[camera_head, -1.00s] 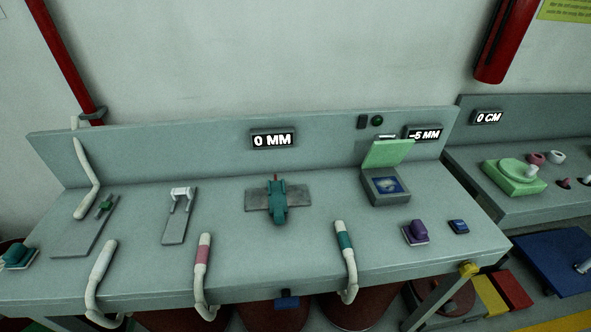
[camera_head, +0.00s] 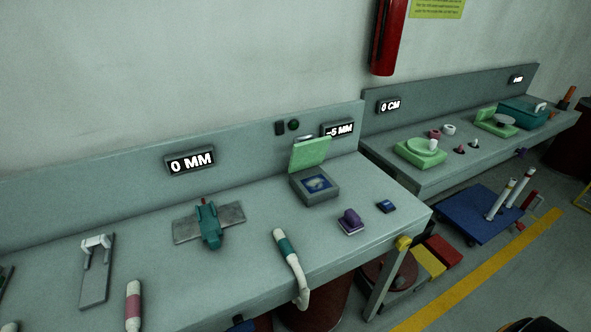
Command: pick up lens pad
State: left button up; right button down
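I cannot tell for sure which thing is the lens pad. A small dark blue block (camera_head: 386,206) lies flat near the right end of the near bench. To its left, a purple piece (camera_head: 350,217) stands on a pale square base. Behind them, a grey box (camera_head: 331,194) with a raised green lid (camera_head: 310,153) shows a blue square panel (camera_head: 317,183) on top. Neither of my grippers is in view.
The near bench (camera_head: 250,255) also carries a teal clamp-like device (camera_head: 208,226), a white-topped stand (camera_head: 97,245) and a curved teal-banded handle (camera_head: 289,258). A second bench (camera_head: 465,152) stands behind right. On the floor are a blue platform (camera_head: 478,214) and a yellow stripe (camera_head: 478,270).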

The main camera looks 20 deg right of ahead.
aim_at(351, 223)
jog(key=z, duration=1.2)
